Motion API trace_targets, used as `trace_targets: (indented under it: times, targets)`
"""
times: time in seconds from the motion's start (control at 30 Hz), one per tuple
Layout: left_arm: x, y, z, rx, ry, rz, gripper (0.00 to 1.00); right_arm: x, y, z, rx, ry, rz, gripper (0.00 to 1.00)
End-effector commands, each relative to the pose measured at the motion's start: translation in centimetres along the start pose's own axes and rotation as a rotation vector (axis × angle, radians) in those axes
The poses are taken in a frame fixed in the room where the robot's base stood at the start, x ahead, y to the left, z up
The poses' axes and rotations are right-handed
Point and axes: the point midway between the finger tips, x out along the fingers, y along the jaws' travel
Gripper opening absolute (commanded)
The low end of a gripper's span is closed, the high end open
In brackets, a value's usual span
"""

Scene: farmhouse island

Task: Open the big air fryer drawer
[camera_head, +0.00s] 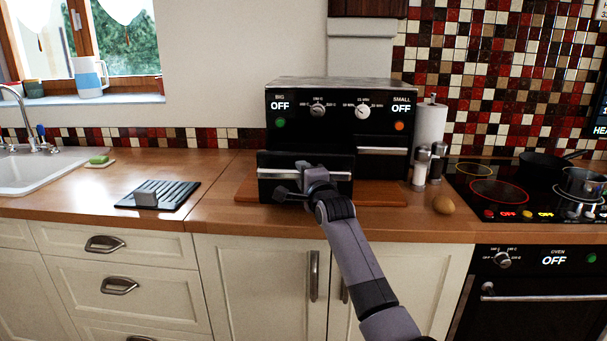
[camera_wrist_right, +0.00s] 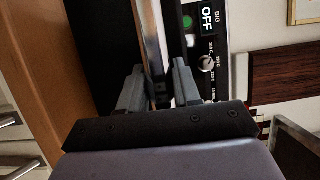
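The black air fryer (camera_head: 335,93) stands on a wooden board on the counter, with a BIG side on the left and a SMALL side on the right. Its big drawer (camera_head: 270,165) sticks out forward of the body. The small drawer (camera_head: 382,165) on the right sits further back. My right gripper (camera_head: 298,180) is at the front of the big drawer. In the right wrist view its two fingers (camera_wrist_right: 158,92) close around a narrow bar that looks like the drawer's handle. My left gripper is not in view.
A cooktop (camera_head: 490,190) with pans is further right. A dark rack (camera_head: 175,195) lies on the left counter. Counter in front of the fryer is narrow.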

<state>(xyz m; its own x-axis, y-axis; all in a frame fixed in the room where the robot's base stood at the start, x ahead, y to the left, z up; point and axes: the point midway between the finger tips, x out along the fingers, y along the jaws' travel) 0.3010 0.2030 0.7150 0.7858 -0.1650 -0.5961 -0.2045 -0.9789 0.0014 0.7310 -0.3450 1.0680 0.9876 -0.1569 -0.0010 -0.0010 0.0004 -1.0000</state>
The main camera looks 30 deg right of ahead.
Motion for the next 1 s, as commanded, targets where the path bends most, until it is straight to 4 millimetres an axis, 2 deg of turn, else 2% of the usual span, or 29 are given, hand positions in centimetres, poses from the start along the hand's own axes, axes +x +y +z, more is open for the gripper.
trace_targets:
  times: [0.03, 0.07, 0.1, 0.4, 0.57, 1.0]
  targets:
    - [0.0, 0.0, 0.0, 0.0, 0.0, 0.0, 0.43, 0.0, 0.1, 0.0, -0.001, 0.0, 0.001, 0.39]
    - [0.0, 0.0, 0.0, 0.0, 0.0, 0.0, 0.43, 0.0, 0.0, 0.0, -0.001, 0.0, 0.0, 0.49]
    - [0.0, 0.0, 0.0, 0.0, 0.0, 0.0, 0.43, 0.0, 0.0, 0.0, -0.001, 0.0, 0.0, 0.53]
    - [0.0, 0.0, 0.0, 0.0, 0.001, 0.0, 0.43, -0.1, 0.0, 0.0, -0.001, 0.0, -0.002, 0.53]
    - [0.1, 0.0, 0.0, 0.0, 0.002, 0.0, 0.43, -0.7, 0.0, 0.0, -0.001, -0.001, -0.003, 0.53]
    - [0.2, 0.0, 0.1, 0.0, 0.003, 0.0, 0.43, -5.3, 0.1, 0.0, 0.0, 0.0, -0.002, 0.53]
